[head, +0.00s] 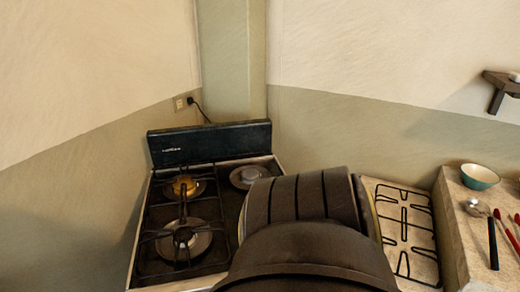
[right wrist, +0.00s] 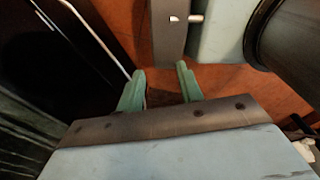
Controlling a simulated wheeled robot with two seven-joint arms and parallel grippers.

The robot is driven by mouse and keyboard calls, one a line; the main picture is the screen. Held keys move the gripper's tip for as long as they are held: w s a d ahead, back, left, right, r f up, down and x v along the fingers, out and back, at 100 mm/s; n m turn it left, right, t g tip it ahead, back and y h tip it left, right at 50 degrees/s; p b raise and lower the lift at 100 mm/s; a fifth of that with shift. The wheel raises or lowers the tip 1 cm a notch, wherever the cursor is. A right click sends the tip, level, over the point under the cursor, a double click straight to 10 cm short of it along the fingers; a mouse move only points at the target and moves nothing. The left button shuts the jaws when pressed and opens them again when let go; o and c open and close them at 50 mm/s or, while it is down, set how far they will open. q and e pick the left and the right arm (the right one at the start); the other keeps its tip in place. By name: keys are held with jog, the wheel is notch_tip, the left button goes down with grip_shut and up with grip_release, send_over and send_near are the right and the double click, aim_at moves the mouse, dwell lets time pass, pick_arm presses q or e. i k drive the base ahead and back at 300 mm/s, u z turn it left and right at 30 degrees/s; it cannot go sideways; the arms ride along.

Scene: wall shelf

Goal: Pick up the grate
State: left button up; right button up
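A black wire grate (head: 404,222) lies flat on a pale surface to the right of the stove in the head view. A second black grate (head: 158,235) sits over the left burners of the stove (head: 140,262). The right rear burner (head: 248,176) shows bare, with no grate over it. My dark arm covers the stove's right front and comes close to the right grate's left edge. In the right wrist view my right gripper (right wrist: 162,82) has its two green fingers apart, with nothing between them; no grate shows there. My left gripper is in neither view.
A counter (head: 462,225) at the right holds a teal bowl (head: 480,176), a ladle (head: 478,208) and red-handled utensils (head: 507,230). A small wall shelf (head: 500,85) is above. In the wrist view, a dark panel with a metal bar (right wrist: 98,38) is left of the fingers.

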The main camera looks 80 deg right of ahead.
aim_at(440, 285)
jog(key=z, duration=3.85)
